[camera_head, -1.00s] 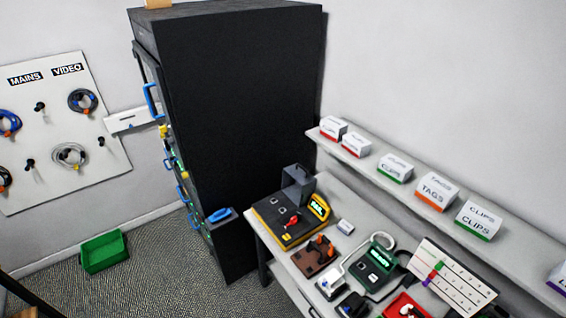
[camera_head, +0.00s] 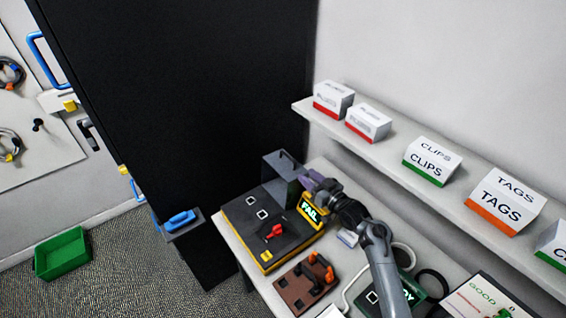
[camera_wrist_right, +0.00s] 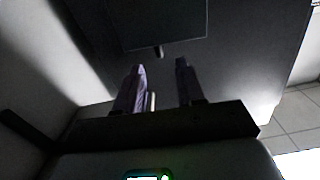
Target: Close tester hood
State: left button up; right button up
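The tester (camera_head: 265,228) is a dark box with yellow edges, a red switch and a screen reading FAIL, on the bench's left end. Its grey hood (camera_head: 280,172) stands raised at the tester's back. My right gripper (camera_head: 312,182) is just right of the hood, above the screen. In the right wrist view its two fingers (camera_wrist_right: 158,85) are apart with nothing held between them. A dark panel with a small knob, seemingly the hood (camera_wrist_right: 165,25), is beyond the fingertips; contact cannot be told. My left gripper is not in view.
A brown block with orange-topped parts (camera_head: 304,284) and a green-screened device (camera_head: 395,292) sit near my right arm. A shelf (camera_head: 395,155) with labelled boxes runs above the bench. A tall black cabinet (camera_head: 190,110) stands left; a green bin (camera_head: 62,254) is on the floor.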

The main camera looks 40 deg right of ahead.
aim_at(292, 159)
jog(key=shift+w+r, duration=0.15)
jog(key=shift+w, duration=0.3)
jog(key=w+b, duration=0.7)
jog(key=w, duration=0.2)
jog(key=shift+d+r+b, duration=0.1)
jog(key=shift+b, duration=0.2)
jog(key=shift+w+r+b, duration=0.15)
jog(key=shift+w+b, duration=0.35)
jog(key=shift+w, duration=0.25)
jog(key=shift+c, duration=0.8)
grip_shut()
